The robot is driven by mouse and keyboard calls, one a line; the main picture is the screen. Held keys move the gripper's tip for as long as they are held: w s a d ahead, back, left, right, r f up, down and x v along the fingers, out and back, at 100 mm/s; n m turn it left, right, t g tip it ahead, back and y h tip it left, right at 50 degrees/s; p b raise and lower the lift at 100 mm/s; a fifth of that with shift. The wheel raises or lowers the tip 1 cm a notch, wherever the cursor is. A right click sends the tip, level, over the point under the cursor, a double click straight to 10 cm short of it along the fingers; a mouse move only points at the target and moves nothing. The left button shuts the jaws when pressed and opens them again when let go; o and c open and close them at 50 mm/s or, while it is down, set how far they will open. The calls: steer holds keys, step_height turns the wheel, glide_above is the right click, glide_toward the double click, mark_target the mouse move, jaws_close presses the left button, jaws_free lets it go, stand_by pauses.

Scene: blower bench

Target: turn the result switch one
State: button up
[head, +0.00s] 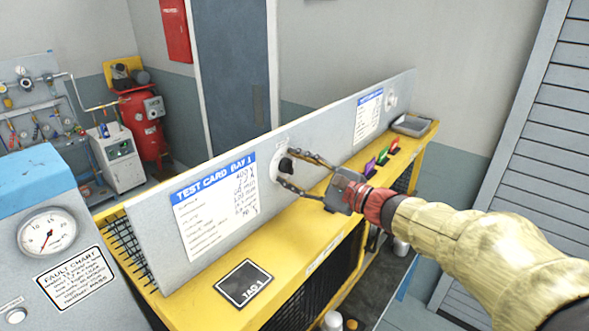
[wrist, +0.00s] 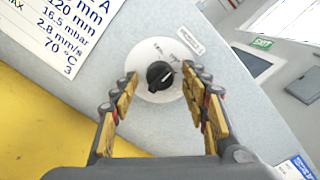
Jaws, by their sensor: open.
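The result switch (head: 286,164) is a black knob on a round white plate, set on the grey upright panel (head: 330,126) beside the first test card. In the wrist view the switch (wrist: 159,75) sits ahead between the fingertips, with small labels on the plate above it that I cannot read fully. My gripper (head: 289,169) is open, and it also shows in the wrist view (wrist: 160,92). Its two fingers reach toward the panel on either side of the knob. No clear contact with the knob shows.
The test card for bay 1 (head: 217,206) is left of the switch. A second card (head: 368,115) and another switch (head: 391,101) are farther right. Coloured tags (head: 383,156) and a grey tray (head: 411,125) are on the yellow bench (head: 203,301). A black bay sign (head: 243,283) lies in front.

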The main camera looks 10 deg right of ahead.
steer(key=shift+c, duration=0.2)
steer(key=c, duration=1.1)
